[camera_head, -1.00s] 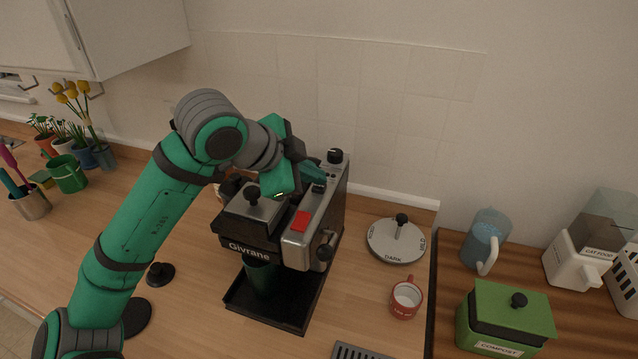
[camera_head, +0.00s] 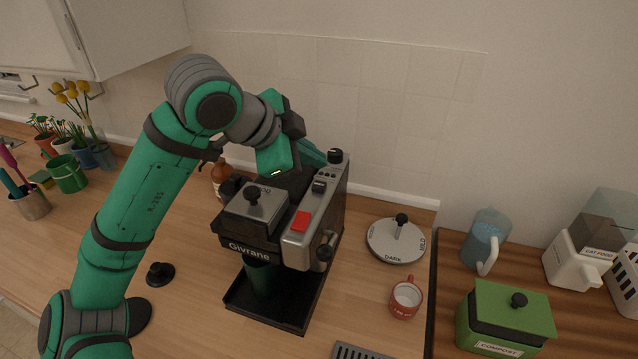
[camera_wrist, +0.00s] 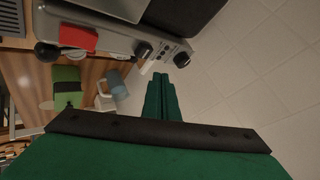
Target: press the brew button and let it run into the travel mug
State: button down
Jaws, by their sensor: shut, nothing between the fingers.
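The Givrane coffee machine (camera_head: 258,232) stands on the wooden counter. A red button (camera_head: 301,221) is on its silver top panel; it also shows in the wrist view (camera_wrist: 78,38). A black rocker switch (camera_head: 319,186) and a black knob (camera_head: 335,156) lie farther back on that panel. A dark green mug (camera_head: 262,278) stands under the machine on the black drip tray (camera_head: 272,318), its top hidden by the machine. My gripper (camera_wrist: 160,78) is shut and empty. It is above the rear of the machine, near the knob and apart from the red button.
A round lidded dial marked DARK (camera_head: 396,241), a small red mug (camera_head: 405,298) and a green compost bin (camera_head: 506,318) are to the right. A blue pitcher (camera_head: 485,238) stands behind the bin. A brown bottle (camera_head: 219,174) is behind the machine's left side. The tiled wall is close behind.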

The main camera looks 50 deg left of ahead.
jog(key=shift+r, duration=1.25)
jog(key=shift+s+a, duration=0.1)
